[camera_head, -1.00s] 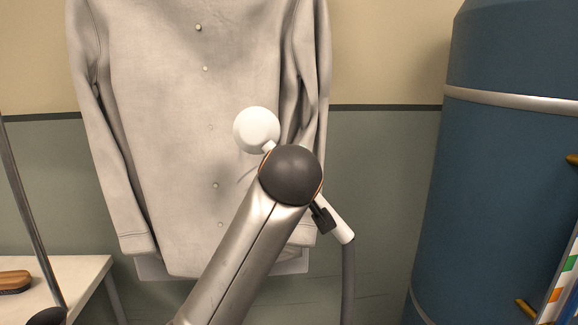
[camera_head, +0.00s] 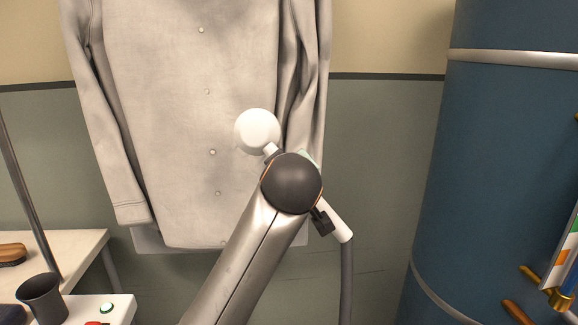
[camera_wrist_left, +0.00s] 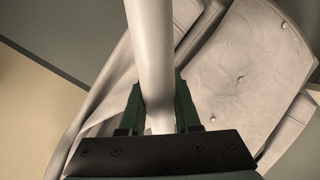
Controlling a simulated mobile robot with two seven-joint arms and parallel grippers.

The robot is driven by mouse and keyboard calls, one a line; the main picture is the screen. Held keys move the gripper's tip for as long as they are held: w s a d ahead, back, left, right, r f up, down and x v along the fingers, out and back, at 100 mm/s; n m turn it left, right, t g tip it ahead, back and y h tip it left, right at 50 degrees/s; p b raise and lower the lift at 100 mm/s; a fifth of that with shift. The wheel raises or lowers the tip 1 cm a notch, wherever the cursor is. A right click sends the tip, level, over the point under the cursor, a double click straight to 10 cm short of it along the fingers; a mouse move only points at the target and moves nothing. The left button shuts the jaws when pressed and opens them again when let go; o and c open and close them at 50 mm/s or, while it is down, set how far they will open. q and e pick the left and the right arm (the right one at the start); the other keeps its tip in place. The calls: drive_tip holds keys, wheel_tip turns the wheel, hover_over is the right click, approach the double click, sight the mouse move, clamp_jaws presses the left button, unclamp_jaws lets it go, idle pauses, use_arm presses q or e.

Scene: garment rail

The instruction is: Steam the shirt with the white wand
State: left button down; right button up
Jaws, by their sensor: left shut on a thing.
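A light grey buttoned shirt (camera_head: 165,110) hangs in front of the wall in the head view; its top is out of frame. It also shows in the left wrist view (camera_wrist_left: 245,85). My left gripper (camera_wrist_left: 158,110) is shut on the white wand (camera_wrist_left: 150,50). In the head view the wand's round white head (camera_head: 257,130) overlaps the shirt's lower right front; I cannot tell whether it touches the cloth. My left arm hides the gripper and the wand's middle. A grey hose hangs from the wand's lower end. My right gripper is not in view.
A large blue cylinder (camera_head: 505,170) with metal bands stands at the right. At the lower left are a white table (camera_head: 70,245) with a brown brush (camera_head: 12,254), a dark cup (camera_head: 42,298) and a thin grey pole (camera_head: 25,200).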

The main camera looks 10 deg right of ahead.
use_arm(q)
wheel_tip(320, 180, down, 7)
drive_tip(key=b, duration=0.3)
drive_tip(key=shift+b, duration=0.4)
drive_tip(key=shift+s+d, duration=0.1)
idle(0.5)
